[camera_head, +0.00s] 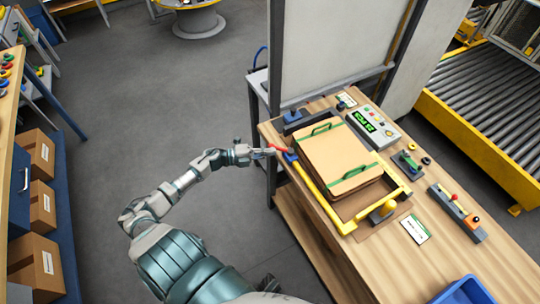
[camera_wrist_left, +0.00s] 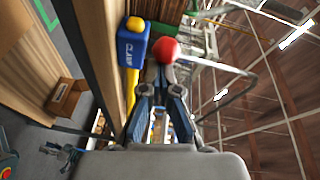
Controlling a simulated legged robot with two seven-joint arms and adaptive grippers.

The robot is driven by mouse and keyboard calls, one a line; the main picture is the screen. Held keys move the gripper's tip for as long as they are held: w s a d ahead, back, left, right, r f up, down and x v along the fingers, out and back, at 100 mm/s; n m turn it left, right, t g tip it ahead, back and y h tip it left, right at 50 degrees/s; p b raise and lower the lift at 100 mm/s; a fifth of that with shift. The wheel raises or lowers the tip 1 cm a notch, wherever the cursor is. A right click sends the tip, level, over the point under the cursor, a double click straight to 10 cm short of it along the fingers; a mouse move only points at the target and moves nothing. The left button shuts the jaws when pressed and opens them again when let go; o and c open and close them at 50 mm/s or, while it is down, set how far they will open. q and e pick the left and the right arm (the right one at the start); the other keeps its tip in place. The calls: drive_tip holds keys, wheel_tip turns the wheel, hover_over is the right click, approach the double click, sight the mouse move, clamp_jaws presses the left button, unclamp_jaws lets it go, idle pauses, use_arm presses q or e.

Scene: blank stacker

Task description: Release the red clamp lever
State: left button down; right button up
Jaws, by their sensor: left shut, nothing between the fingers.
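The red clamp lever (camera_head: 279,149) sticks out to the left of the table edge, beside a small blue clamp block (camera_head: 291,156). In the left wrist view its round red knob (camera_wrist_left: 165,49) shows just beyond the fingertips, right of the blue clamp block (camera_wrist_left: 131,47) with a yellow knob on top. My left gripper (camera_head: 262,153) is at the lever's outer end. In the left wrist view its fingertips (camera_wrist_left: 161,75) are closed together, with nothing between them; whether they touch the red knob I cannot tell. My right gripper is not in view.
The wooden table (camera_head: 455,255) carries a yellow frame (camera_head: 322,203) around a stack of tan boards (camera_head: 338,155) with green handles. A control box (camera_head: 372,127) and a blue bin (camera_head: 465,292) are on it too. A grey panel (camera_head: 325,45) stands behind. The floor left of the table is clear.

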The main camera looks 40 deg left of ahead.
use_arm(q)
drive_tip(key=shift+w+a+r, duration=0.25)
drive_tip(key=shift+a+r, duration=0.05)
drive_tip(key=shift+r, duration=0.05)
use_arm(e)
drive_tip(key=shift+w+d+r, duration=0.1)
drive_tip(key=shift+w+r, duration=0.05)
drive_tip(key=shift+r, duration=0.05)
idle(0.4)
